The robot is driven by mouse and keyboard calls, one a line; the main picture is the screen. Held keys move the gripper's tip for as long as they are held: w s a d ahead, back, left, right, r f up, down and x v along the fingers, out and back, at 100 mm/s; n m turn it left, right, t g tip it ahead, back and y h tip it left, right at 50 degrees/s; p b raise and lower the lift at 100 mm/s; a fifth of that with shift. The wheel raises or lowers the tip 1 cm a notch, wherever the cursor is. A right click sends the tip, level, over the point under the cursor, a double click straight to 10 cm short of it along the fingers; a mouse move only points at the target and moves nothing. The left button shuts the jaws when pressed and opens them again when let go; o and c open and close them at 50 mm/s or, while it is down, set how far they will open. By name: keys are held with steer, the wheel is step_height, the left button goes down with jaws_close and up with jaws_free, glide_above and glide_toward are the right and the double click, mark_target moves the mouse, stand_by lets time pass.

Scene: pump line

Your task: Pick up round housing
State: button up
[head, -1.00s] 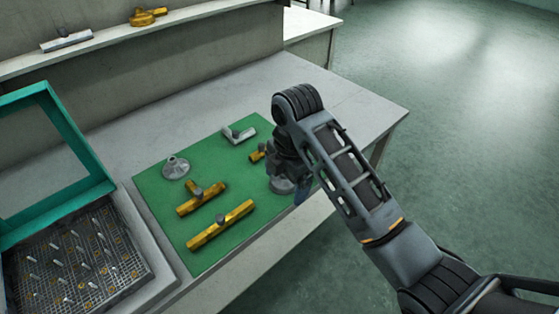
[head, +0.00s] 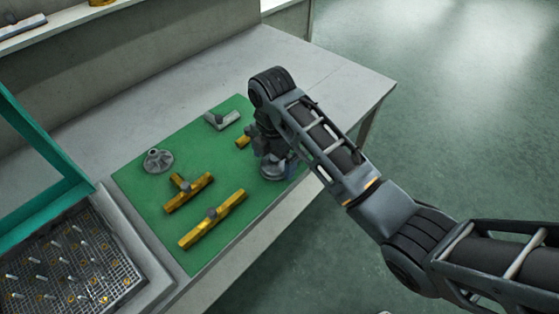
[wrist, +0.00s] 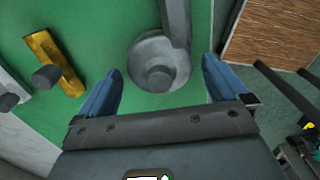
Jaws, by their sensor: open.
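The grey round housing (wrist: 158,70), with a round boss on its face and a pipe stub running up in the picture, lies on the green mat in the wrist view. My gripper (wrist: 162,67) is open, its two blue fingers on either side of the housing with green gaps between. The fingers do not appear to touch it. In the head view my gripper (head: 281,166) is over the right edge of the mat. There the housing (head: 271,172) is partly hidden behind the gripper and arm.
The green mat (head: 150,201) also holds a grey flanged cone (head: 158,162), a grey pipe fitting (head: 222,121) and several yellow fittings, including a long one (head: 213,220). A pin tray (head: 75,270) with a teal frame (head: 45,145) stands left. The bench is clear behind the mat.

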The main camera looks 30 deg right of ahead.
steer(key=shift+f, duration=0.35)
steer(key=shift+c, duration=0.3)
steer(key=c, duration=1)
steer(key=shift+c, duration=0.4)
steer(key=shift+r, duration=0.15)
